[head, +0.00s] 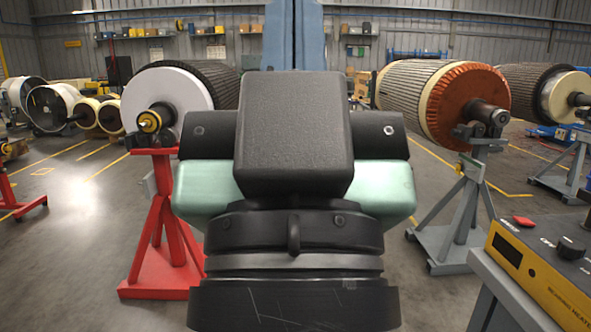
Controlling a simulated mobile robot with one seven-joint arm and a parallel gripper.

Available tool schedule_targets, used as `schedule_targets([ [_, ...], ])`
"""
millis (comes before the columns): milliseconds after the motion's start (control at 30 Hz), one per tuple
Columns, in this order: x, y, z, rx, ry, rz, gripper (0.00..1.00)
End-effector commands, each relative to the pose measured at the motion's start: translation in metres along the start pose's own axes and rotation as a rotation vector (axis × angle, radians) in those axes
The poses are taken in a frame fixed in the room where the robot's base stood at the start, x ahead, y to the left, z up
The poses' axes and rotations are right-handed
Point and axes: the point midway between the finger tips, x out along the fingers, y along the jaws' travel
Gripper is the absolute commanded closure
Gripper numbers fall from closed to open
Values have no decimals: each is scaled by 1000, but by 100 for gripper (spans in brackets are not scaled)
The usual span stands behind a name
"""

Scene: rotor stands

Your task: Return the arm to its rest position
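My own arm (293,140) fills the middle of the head view, with black blocks, pale green housings and dark ring-shaped parts at the bottom. It is close to the camera and hides what lies behind it. No gripper fingers show, so I cannot see whether they are open or shut, or whether they hold anything.
A rotor with a white end disc (168,97) rests on a red stand (160,225) at left. A rotor with an orange end (465,103) rests on a grey stand (462,215) at right. A yellow-fronted control box (545,275) sits at lower right. Floor (75,235) at left is open.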

Motion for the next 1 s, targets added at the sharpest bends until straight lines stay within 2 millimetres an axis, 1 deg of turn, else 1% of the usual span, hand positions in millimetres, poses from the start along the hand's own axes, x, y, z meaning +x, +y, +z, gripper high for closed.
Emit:
schedule_targets([
  [33, 25, 0, -24, -1, -1, 0, 100],
  [400, 108, 0, -100, -4, -3, 1, 100],
  [500, 129, 0, -120, -5, -3, 1, 100],
  [600, 146, 0, -136, -5, -3, 1, 100],
  [700, 157, 0, -146, -5, -3, 1, 100],
  [800, 163, 0, -152, -5, -3, 1, 100],
  [1000, 164, 0, -152, -5, -3, 1, 100],
])
